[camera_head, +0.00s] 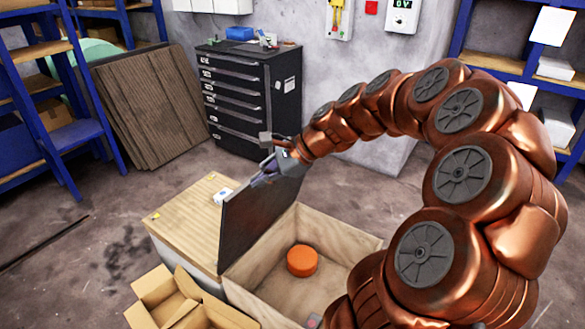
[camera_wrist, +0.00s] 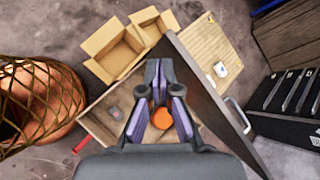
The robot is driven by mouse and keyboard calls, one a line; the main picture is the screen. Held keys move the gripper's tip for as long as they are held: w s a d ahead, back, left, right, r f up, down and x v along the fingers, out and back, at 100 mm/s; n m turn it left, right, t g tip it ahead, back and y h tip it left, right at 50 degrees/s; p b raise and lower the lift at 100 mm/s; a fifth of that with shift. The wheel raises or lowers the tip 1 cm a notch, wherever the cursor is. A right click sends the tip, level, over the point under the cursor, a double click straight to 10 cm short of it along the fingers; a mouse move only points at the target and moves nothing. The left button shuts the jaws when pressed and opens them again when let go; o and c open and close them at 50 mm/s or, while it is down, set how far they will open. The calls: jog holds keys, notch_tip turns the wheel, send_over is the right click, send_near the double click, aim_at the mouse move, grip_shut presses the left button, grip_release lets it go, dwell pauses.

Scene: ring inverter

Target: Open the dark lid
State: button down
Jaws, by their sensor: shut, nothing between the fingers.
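The dark lid (camera_head: 248,228) stands steeply raised, tilted towards the left, between the open compartment and the light wooden top of the box. In the wrist view the lid (camera_wrist: 203,88) runs diagonally on the right, with a pale handle (camera_wrist: 238,115) on its right-hand face. My gripper (camera_head: 262,178) is at the lid's upper edge in the head view. In the wrist view my gripper (camera_wrist: 159,68) is shut and empty, left of the lid and over the open compartment. Whether it touches the lid I cannot tell. An orange round object (camera_head: 302,260) lies inside the compartment.
The wooden box (camera_head: 335,232) has a small white item (camera_head: 222,196) on its light top. An open cardboard box (camera_head: 160,290) stands in front at left. A black drawer cabinet (camera_head: 240,100) and leaning brown panels (camera_head: 150,100) stand behind.

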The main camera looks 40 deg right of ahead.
jog(key=d+f+m+t+h+b, duration=0.1)
jog(key=d+f+m+t, duration=0.2)
jog(key=d+m, duration=0.55)
jog(key=d+f+m+t+h+b, duration=0.2)
jog(key=d+m, duration=0.1)
jog(key=d, duration=1.1)
jog(key=w+a+f+p, duration=0.1)
jog(key=w+a+f, duration=0.1)
jog(key=w, duration=0.4)
jog(key=w+a+f+p, duration=0.1)
jog(key=w+a, duration=0.1)
jog(key=w, duration=0.4)
jog(key=shift+w+f, duration=0.35)
